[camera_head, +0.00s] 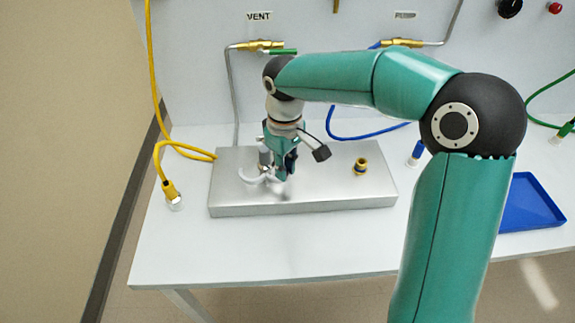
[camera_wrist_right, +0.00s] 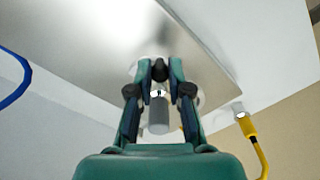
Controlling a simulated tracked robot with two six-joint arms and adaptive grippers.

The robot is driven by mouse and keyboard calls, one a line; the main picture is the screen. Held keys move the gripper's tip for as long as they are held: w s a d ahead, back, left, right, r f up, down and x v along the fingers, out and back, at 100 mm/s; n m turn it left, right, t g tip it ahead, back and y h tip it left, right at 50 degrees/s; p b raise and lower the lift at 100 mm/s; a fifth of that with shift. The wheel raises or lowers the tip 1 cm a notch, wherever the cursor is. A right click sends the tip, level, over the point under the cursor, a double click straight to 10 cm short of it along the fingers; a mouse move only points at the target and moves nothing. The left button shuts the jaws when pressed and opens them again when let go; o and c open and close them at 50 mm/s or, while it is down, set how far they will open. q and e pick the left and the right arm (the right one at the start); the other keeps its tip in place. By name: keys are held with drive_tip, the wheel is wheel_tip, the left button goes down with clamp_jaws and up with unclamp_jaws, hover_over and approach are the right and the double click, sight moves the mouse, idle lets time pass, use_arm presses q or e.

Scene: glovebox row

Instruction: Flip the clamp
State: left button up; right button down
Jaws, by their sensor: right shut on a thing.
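The clamp (camera_head: 249,179) shows as a pale, curved piece low on the left side of my right gripper, at the metal block (camera_head: 325,190). My right gripper (camera_head: 284,171) points down over the left half of this block and is shut on the clamp. In the right wrist view its fingertips (camera_wrist_right: 160,72) are close together, with a grey cylinder (camera_wrist_right: 158,118) showing between the fingers. Pale rounded parts of the clamp (camera_wrist_right: 201,98) show behind the fingers, which hide most of it. My left gripper is not in view.
A brass fitting (camera_head: 361,166) stands on the block's right part. A yellow hose (camera_head: 168,188) ends left of the block; a blue hose end (camera_head: 416,153) is to its right. A blue tray (camera_head: 530,203) lies at far right. The table front (camera_head: 300,250) is clear.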

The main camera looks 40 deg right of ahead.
idle(0.4)
drive_tip(key=c, duration=1.1)
unclamp_jaws()
drive_tip(key=shift+r, duration=0.1)
wheel_tip(320, 180, up, 12)
drive_tip(key=shift+f, duration=0.2)
